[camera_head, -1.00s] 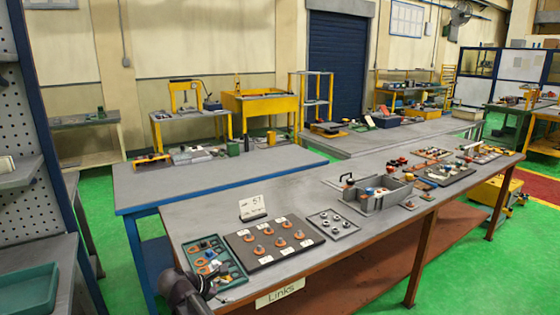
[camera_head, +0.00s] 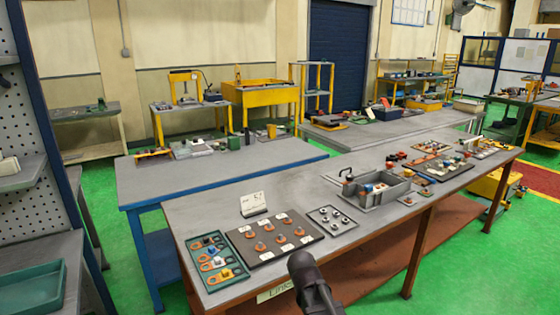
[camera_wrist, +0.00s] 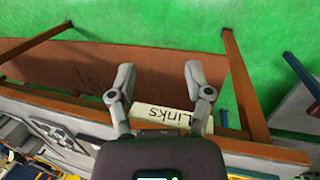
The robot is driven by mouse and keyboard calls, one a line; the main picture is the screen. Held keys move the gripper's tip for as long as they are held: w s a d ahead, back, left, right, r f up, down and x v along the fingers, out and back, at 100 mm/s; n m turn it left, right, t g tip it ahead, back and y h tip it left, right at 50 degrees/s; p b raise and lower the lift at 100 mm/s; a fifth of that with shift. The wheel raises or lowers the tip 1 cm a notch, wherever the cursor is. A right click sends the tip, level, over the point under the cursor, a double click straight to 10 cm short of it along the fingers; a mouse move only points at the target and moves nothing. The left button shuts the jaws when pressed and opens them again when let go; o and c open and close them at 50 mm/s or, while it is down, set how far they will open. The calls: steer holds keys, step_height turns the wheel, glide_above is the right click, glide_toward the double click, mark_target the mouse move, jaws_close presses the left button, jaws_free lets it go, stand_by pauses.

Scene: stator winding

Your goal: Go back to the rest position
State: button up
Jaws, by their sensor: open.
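My gripper (camera_wrist: 160,82) shows in the wrist view with its two fingers spread apart. Nothing is between them. In the head view a dark part of my arm stands at the front edge of the grey workbench (camera_head: 400,178), below the board with orange parts. It partly covers the label (camera_head: 272,291). My fingertips cannot be made out in the head view.
On the workbench are a green tray (camera_head: 192,251) with orange parts, a dark board (camera_head: 308,237) with several small parts, a small plate of metal pieces (camera_head: 336,235) and a grey bin (camera_head: 381,201). Green floor (camera_head: 470,265) is open at the front right.

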steer(key=s+d+r+m+y+p, duration=0.1)
steer(key=s+d+m+y, duration=0.2)
steer(key=s+d+m, duration=0.2)
steer(key=shift+s+d+r+m+g+p, duration=0.25)
steer(key=shift+d+m+g+p, duration=0.1)
steer(key=shift+d+m, duration=0.5)
stand_by(0.5)
